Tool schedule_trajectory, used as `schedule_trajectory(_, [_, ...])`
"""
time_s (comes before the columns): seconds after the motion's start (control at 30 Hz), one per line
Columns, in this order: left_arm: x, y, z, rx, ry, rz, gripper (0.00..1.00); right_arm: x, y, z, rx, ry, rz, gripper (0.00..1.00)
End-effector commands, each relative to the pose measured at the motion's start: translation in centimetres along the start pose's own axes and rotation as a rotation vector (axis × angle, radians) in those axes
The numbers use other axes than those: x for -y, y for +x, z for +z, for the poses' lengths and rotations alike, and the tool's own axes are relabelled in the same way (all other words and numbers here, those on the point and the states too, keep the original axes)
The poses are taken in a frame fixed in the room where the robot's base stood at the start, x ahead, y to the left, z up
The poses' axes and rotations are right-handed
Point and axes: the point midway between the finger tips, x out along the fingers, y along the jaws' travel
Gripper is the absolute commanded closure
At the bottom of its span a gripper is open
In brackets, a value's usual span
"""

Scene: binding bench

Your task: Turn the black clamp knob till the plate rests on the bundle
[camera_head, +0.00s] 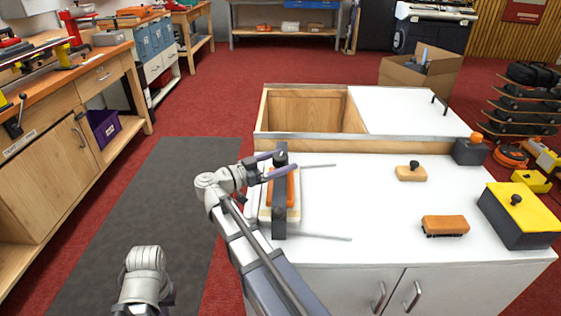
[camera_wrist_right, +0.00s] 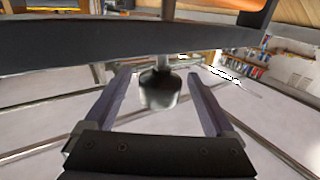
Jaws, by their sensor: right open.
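The black clamp knob (camera_head: 280,147) shows at the far end of the press on the white bench top, and in the wrist view the knob (camera_wrist_right: 158,90) hangs on a short metal stem. My right gripper (camera_head: 276,162) is open, its fingers on either side of the knob, with gaps showing in the wrist view. A dark bar-like plate (camera_head: 279,220) runs over an orange block (camera_head: 292,190) and a pale bundle (camera_head: 266,212). I cannot tell whether the plate touches the bundle.
Two thin metal rods (camera_head: 320,237) stick out right of the press. A wooden block with a black knob (camera_head: 411,172), an orange brush (camera_head: 445,225) and a yellow-topped box (camera_head: 522,212) stand on the right. An open wooden bin (camera_head: 312,108) lies behind. The bench's middle is clear.

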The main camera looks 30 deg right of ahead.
Motion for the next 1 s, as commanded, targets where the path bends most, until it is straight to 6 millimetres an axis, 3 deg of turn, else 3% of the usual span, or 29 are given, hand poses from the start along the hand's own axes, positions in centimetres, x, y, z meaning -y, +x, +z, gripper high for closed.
schedule_trajectory(0.07, [0.00,0.00,0.00,0.000,0.000,0.000,1.00,0.00,-0.01,0.00,0.000,0.000,0.000,0.16])
schedule_trajectory(0.77, [0.00,0.00,0.00,0.000,0.000,0.000,1.00,-0.01,-0.03,0.00,0.000,0.000,0.000,0.95])
schedule_trajectory(1.0, [0.00,0.00,0.00,0.000,0.000,0.000,1.00,0.58,0.02,0.00,0.000,0.000,0.100,0.96])
